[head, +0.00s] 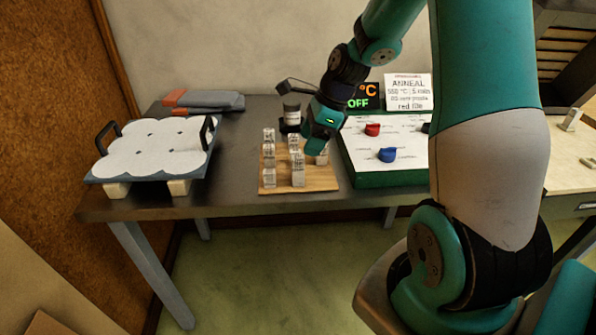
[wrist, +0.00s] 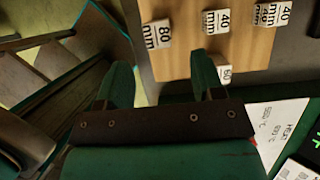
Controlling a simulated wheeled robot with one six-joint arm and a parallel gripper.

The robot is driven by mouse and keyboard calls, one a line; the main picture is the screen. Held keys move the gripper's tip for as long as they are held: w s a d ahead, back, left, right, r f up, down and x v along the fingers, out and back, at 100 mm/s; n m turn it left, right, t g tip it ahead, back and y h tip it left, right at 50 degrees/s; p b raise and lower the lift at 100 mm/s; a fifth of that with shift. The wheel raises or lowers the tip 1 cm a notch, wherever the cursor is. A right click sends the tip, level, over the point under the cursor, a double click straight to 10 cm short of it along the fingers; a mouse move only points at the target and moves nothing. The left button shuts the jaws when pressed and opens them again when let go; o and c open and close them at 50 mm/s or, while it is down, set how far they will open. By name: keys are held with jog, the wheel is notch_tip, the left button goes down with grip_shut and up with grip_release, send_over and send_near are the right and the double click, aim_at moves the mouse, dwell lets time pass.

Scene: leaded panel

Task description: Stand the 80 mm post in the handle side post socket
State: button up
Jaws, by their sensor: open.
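The 80 mm post (wrist: 157,34), a pale block labelled "80 mm", stands on the wooden board near its front edge. In the head view it appears to be the tall front post (head: 298,172). My gripper (wrist: 162,80) is open and empty, above the board's right part in the head view (head: 318,147). The 80 mm post lies ahead of the fingers, not between them. The white scalloped panel (head: 150,145) with black handles (head: 107,134) lies at the left of the table. Small dark spots show on it; I cannot tell which is the handle side post socket.
The wooden board (head: 320,183) holds several other posts, including one labelled 40 mm (wrist: 216,21) and one partly hidden by my right finger (wrist: 224,73). A dark jar (head: 291,115) stands behind. The control box (head: 370,178) stands right. Bare table lies between panel and board.

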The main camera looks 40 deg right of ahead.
aim_at(299, 158)
jog(key=x, duration=0.8)
jog(key=shift+a+f+p, duration=0.2)
jog(key=shift+a+p, duration=0.1)
jog(key=shift+p, duration=0.05)
jog(key=c, duration=1.1)
jog(key=shift+o, duration=0.2)
jog(key=shift+w+r, duration=0.1)
jog(key=shift+r, duration=0.05)
